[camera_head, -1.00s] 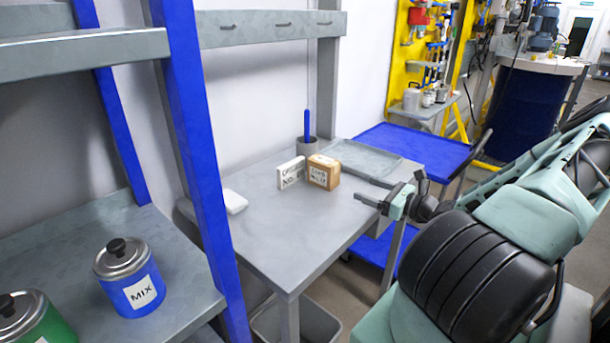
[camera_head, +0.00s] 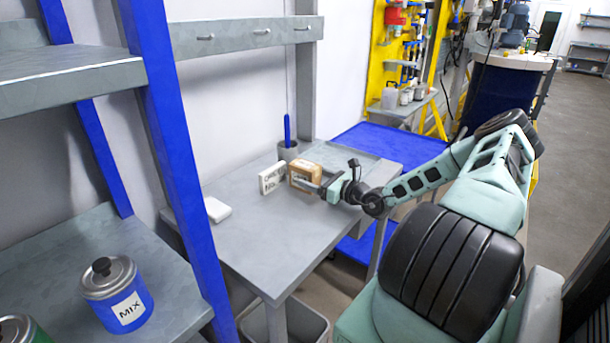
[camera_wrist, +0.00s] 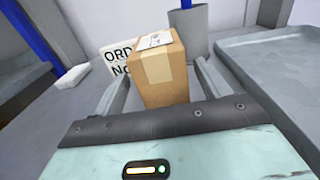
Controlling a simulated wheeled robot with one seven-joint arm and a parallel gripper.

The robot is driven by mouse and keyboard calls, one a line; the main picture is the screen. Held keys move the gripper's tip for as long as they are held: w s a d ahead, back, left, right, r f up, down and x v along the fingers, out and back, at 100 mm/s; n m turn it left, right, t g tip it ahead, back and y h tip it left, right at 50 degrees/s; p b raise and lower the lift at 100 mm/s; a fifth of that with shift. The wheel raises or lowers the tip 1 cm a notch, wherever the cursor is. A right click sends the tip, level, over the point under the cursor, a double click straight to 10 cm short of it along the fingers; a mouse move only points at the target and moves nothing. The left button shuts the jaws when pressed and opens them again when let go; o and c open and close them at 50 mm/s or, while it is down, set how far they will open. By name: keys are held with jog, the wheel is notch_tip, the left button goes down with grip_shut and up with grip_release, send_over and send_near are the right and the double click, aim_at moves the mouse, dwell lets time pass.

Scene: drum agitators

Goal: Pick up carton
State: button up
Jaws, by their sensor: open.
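The carton is a small brown box with tape and a white label on top. It stands on the grey table in the head view (camera_head: 302,173) and in the middle of the wrist view (camera_wrist: 163,78). My gripper (camera_head: 316,188) is open at the carton's near right side in the head view. In the wrist view my gripper's two fingers (camera_wrist: 163,72) lie to the left and right of the carton, with a gap on each side. The carton's base is partly hidden in the head view.
A white order-number sign (camera_head: 272,178) stands just left of the carton. A grey cup with a blue pen (camera_head: 288,150) is behind it. A grey tray (camera_wrist: 285,70) lies to the right. A white block (camera_head: 216,209) lies at left. The table front (camera_head: 285,240) is clear.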

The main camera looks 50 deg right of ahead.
aim_at(305, 173)
jog(key=w+p, duration=0.1)
jog(key=w, duration=0.3)
jog(key=shift+a, duration=0.1)
jog(key=c, duration=1.2)
jog(key=shift+o, duration=0.3)
jog(key=shift+r, duration=0.2)
notch_tip(305, 173, up, 10)
jog(key=shift+f+b, duration=0.15)
jog(key=shift+b, duration=0.55)
